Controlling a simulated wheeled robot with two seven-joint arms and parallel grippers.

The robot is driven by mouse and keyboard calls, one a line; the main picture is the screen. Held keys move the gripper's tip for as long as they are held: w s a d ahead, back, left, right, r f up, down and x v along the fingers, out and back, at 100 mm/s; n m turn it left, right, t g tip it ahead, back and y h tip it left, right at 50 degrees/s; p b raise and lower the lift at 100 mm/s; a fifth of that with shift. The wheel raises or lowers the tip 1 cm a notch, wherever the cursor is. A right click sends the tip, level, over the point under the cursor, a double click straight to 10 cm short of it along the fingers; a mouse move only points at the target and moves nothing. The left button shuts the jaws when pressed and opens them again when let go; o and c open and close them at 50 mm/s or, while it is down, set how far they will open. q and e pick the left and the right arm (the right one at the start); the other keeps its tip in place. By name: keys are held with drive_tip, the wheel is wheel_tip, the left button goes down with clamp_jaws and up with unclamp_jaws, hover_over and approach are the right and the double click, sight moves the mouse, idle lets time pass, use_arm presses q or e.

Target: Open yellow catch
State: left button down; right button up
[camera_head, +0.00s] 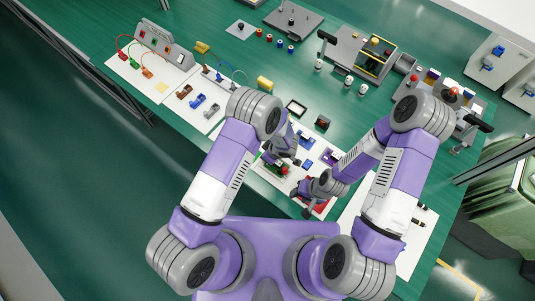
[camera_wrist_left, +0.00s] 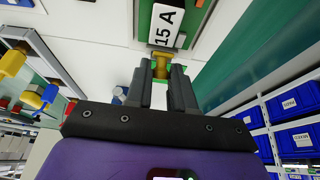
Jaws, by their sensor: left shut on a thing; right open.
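The catch cannot be made out there. My right gripper (camera_head: 309,207) is open beside a red part (camera_head: 319,205) at the table's front edge; its fingertips are small and partly hidden.
The green table (camera_head: 215,135) carries several white boards with connectors and cables to the left. A yellow-edged fixture (camera_head: 375,55) stands at the back. Loose small parts (camera_head: 323,122) lie just beyond my grippers. Blue bins (camera_wrist_left: 290,105) show at the right of the left wrist view.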

use_arm(q)
drive_tip(key=shift+w+a+r+g+h+p, duration=0.15)
drive_tip(key=shift+a+g+h+p, duration=0.25)
drive_tip(key=shift+p, duration=0.5)
drive_tip(key=shift+w+a+r+g+h+p, duration=0.1)
drive_tip(key=shift+w+r+g+h+p, duration=0.1)
drive_tip(key=shift+h+p, duration=0.5)
drive_tip(key=shift+w+a+f+g+h+p, duration=0.1)
drive_tip(key=shift+a+f+g+h+p, duration=0.1)
drive_tip(key=shift+g+h+p, duration=0.4)
drive_tip(key=shift+w+a+h, duration=0.2)
drive_tip(key=shift+h, duration=0.1)
drive_tip(key=shift+w+a+f+g+h+b, duration=0.1)
drive_tip(key=shift+a+g+h+b, duration=0.1)
drive_tip(key=shift+g+h, duration=0.15)
drive_tip(key=shift+w+a+f+g+h+b, duration=0.15)
drive_tip(key=shift+g+h, duration=0.1)
drive_tip(key=shift+h, duration=0.2)
drive_tip(key=shift+s, duration=0.1)
drive_tip(key=shift+d, duration=0.1)
drive_tip(key=c, duration=1)
unclamp_jaws()
drive_tip(key=shift+r, duration=0.1)
drive_tip(key=v, duration=0.7)
drive_tip(key=shift+r, duration=0.2)
